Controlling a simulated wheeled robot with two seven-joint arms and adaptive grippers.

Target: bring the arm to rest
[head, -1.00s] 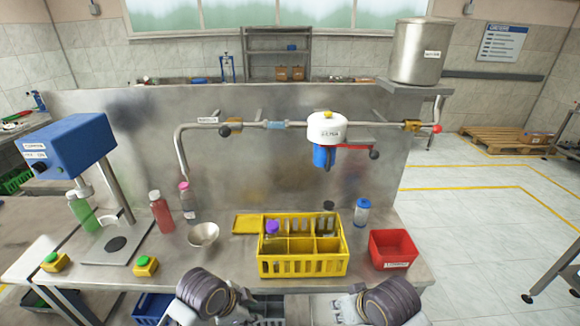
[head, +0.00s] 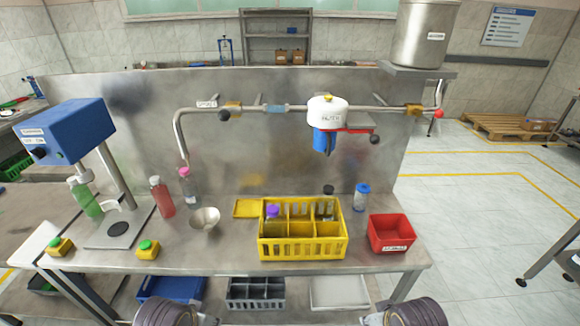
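My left arm (head: 168,314) shows only as a wrist part at the bottom edge, left of centre. My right arm (head: 415,312) shows likewise at the bottom edge, right of centre. Both are below and in front of the metal bench (head: 375,262), apart from everything on it. The fingers of both grippers are out of the picture, so I see neither their opening nor anything in them.
On the bench stand a yellow crate (head: 302,249) with bottles in it, a red bin (head: 390,234), a metal bowl (head: 205,219), a red bottle (head: 161,197) and a blue capping press (head: 68,131). A grey crate (head: 256,291) and a blue bin (head: 170,289) are underneath.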

